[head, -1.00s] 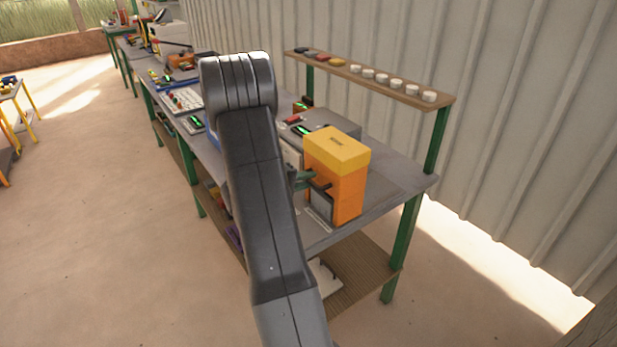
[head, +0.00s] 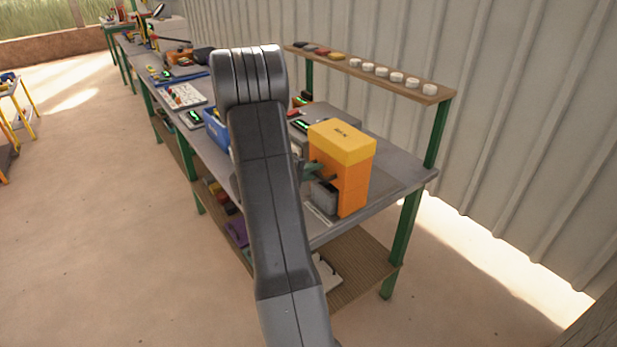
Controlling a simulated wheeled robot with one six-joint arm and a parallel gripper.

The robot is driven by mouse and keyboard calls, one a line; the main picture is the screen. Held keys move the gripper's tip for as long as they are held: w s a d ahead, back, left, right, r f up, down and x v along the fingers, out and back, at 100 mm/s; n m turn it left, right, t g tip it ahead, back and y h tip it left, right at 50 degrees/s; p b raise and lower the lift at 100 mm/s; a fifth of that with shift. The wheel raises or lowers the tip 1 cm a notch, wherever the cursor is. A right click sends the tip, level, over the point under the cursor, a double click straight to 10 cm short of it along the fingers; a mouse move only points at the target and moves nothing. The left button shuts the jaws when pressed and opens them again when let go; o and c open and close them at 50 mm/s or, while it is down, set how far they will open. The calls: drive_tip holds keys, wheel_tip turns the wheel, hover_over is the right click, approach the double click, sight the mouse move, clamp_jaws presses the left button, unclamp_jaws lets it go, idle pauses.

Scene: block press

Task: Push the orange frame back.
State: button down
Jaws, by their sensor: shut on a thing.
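The orange frame (head: 352,190) with a yellow top (head: 342,142) stands upright at the near right end of the grey bench. My gripper (head: 317,171) shows only in part behind my dark arm. Its dark fingers reach the left side of the orange frame and are shut on it. The exact grip point is small and partly hidden. A grey block (head: 323,197) sits low at the frame's left side, below the fingers.
The grey bench top (head: 400,184) is bare right of the frame. A wooden shelf (head: 400,88) with several white round pieces stands behind. A blue bin (head: 216,130) and a white board (head: 184,95) lie farther left. A corrugated wall closes the back.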

sight(324, 158)
drive_tip(key=r+b+x, duration=0.3)
drive_tip(key=b+x, duration=0.8)
drive_tip(key=x, duration=0.5)
drive_tip(key=shift+d+r, duration=0.25)
drive_tip(key=shift+d, duration=0.05)
drive_tip(key=shift+w, duration=0.2)
drive_tip(key=c, duration=1.8)
unclamp_jaws()
drive_tip(key=shift+d, duration=0.1)
drive_tip(key=b+v, duration=0.1)
drive_tip(key=v, duration=1.3)
drive_tip(key=shift+b, duration=0.4)
